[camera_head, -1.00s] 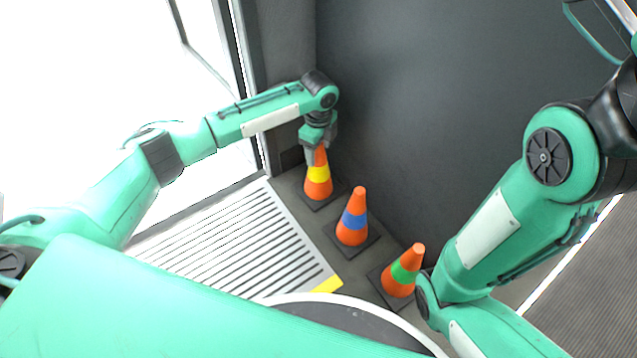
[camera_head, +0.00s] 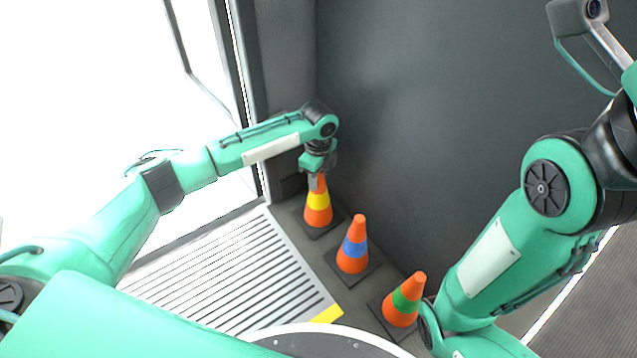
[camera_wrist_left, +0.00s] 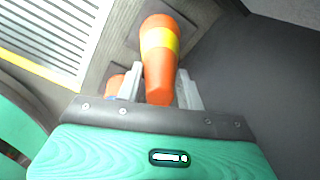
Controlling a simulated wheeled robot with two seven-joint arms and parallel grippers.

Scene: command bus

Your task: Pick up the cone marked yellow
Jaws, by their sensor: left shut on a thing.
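The orange cone with a yellow band (camera_head: 318,202) stands upright on its dark square base near the wall in the head view. My left gripper (camera_head: 317,182) comes down from above and is shut on the upper part of this cone. In the left wrist view the yellow-banded cone (camera_wrist_left: 159,45) sits between the two fingers of the left gripper (camera_wrist_left: 160,90). A cone with a blue band (camera_head: 354,247) and a cone with a green band (camera_head: 404,300) stand to its right and nearer. My right gripper is out of view; only the right arm shows.
A striped metal step plate (camera_head: 240,275) with a yellow corner lies left of the cones. A dark wall (camera_head: 430,130) rises close behind them. The bright doorway (camera_head: 90,100) is at the left. The right arm is close to the green-banded cone.

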